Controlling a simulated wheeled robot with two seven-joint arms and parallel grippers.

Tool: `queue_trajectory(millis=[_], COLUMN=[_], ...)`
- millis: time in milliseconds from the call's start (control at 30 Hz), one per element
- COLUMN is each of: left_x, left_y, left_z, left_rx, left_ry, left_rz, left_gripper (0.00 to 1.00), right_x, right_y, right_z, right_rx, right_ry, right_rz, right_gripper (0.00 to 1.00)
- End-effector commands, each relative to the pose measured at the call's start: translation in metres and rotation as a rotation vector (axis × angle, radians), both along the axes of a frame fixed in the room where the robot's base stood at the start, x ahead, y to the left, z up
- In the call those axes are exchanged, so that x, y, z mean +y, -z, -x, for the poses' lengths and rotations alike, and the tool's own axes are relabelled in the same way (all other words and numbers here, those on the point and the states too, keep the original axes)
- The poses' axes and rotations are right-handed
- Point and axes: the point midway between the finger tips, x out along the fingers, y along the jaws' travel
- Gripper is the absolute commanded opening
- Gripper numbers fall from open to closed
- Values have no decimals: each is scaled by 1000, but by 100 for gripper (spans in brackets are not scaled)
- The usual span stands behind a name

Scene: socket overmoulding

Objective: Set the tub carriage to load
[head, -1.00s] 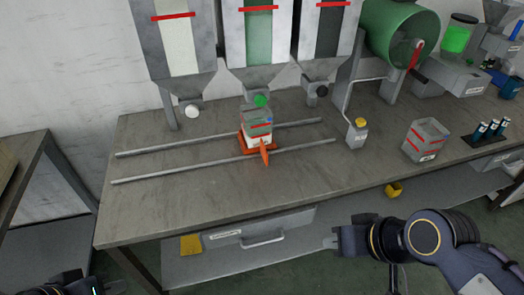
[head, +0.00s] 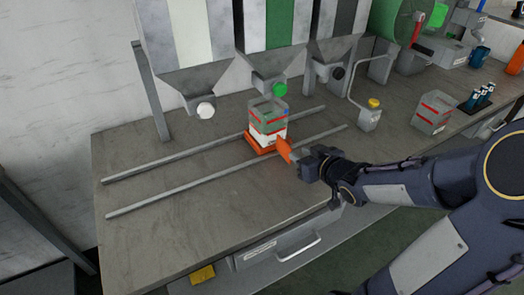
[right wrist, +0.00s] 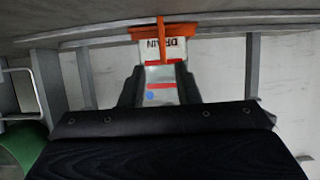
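The orange tub carriage (head: 262,149) sits on two rails, below and slightly left of the green-knobbed hopper spout. A clear tub (head: 268,120) with red bands and a pale lower part stands upright on it. The carriage's orange upright handle (head: 284,150) points to the front. My right gripper (head: 300,166) is right at this handle; contact cannot be told. In the right wrist view the picture is inverted: the spread fingers of the right gripper (right wrist: 160,72) show below the handle (right wrist: 160,40), with the tub (right wrist: 160,92) behind between them. My left gripper is out of view.
Two rails (head: 170,173) run along the bench (head: 220,215), bare to the left of the carriage. Hoppers with white (head: 205,110), green (head: 279,90) and black (head: 338,72) knobs hang behind. A yellow-topped device (head: 367,115) and another clear tub (head: 432,114) stand right.

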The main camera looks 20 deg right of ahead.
Motion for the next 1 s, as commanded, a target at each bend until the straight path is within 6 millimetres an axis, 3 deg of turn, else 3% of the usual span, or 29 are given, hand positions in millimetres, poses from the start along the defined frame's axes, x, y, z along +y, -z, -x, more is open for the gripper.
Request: queue_trajectory(millis=[600, 933, 1000], left_x=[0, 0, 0], left_y=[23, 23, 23], left_z=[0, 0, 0], left_rx=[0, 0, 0], left_ry=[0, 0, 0], left_rz=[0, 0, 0], left_gripper=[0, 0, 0], right_x=[7, 7, 7], right_y=[30, 31, 31], right_z=[-70, -75, -75], right_rx=[-21, -21, -21], right_ry=[-20, -19, -19], right_rz=[-5, -4, -4], right_gripper=[29, 29, 23])
